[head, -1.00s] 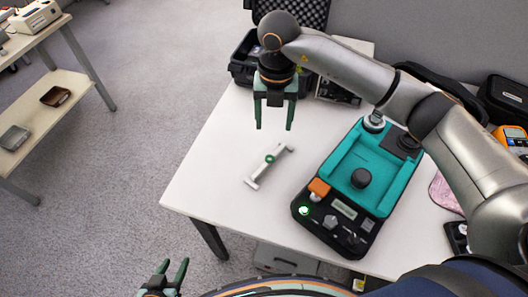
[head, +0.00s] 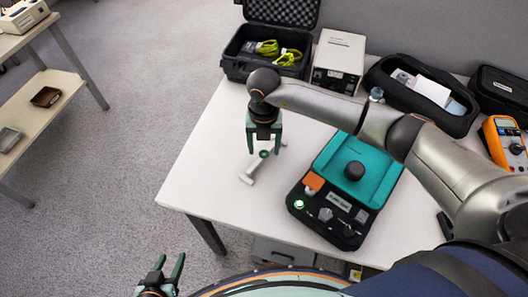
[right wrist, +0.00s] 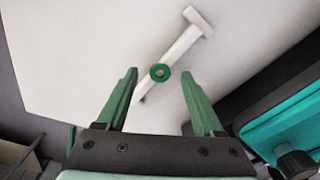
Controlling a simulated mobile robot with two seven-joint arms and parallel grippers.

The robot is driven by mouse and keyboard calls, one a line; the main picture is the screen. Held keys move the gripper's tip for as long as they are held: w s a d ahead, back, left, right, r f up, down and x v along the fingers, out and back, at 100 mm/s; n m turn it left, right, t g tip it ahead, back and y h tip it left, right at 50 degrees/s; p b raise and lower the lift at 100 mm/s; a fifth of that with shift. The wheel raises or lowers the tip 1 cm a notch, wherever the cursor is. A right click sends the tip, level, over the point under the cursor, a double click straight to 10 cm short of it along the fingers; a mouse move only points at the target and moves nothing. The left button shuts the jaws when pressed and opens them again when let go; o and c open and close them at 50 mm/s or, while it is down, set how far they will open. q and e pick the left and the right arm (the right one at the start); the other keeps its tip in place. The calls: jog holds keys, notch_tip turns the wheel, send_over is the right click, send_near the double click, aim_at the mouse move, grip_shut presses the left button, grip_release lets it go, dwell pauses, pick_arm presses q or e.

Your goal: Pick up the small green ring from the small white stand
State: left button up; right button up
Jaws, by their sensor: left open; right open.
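The small green ring (head: 264,154) sits around the middle of the small white stand (head: 247,178), which lies on the white table. My right gripper (head: 264,150) is open and points down over the ring, hiding part of the stand in the head view. In the right wrist view the ring (right wrist: 160,72) appears between the two open green fingers, touching neither. The stand (right wrist: 182,42) runs diagonally behind it there. The height of the fingertips above the ring is hard to tell. My left gripper (head: 170,270) is open and empty, low in front of the table.
A black and teal device (head: 340,200) with knobs stands right of the stand. An open black case (head: 268,50), a white box (head: 338,58), a black pouch (head: 425,95) and an orange multimeter (head: 505,145) line the back. The table's left part is clear.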

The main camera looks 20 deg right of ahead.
jog(key=shift+f, duration=0.2)
jog(key=shift+f, duration=0.25)
dwell(0.4)
jog(key=shift+c, duration=0.4)
grip_shut()
